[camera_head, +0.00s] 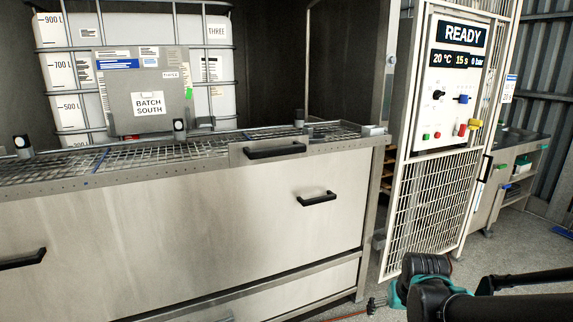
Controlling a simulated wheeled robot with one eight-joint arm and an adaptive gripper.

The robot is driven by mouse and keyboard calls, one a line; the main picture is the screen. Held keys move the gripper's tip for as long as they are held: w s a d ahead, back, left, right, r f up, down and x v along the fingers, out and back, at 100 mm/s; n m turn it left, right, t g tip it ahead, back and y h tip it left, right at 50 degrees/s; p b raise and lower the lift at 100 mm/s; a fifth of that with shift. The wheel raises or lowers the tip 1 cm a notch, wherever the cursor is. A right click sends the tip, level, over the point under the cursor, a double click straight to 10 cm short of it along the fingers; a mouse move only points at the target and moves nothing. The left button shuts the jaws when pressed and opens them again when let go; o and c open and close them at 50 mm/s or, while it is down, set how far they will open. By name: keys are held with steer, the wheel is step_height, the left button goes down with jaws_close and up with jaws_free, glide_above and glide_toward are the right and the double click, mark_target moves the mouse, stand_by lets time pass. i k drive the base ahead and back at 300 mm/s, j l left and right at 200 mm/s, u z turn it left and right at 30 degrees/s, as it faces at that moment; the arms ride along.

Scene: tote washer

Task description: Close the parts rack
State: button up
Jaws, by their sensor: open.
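No label marks the parts rack. A metal mesh deck (215,143) runs along the top of the steel washer cabinet, with a black bar handle (275,151) on a raised plate at its front edge. Below it is a large steel front panel (200,225) with a second black handle (317,198) at right and a third (22,260) at far left. I cannot tell from this view how far any of these is pulled out.
A white tote (75,75) with a "BATCH SOUTH" card stands on the deck. Right of the cabinet is a white mesh panel (428,210) below a control panel (452,85) reading READY. A side bench (515,165) stands farther right. Grey floor (510,255) is open at right.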

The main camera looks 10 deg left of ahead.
mark_target(263, 152)
steer(key=u, duration=1.35)
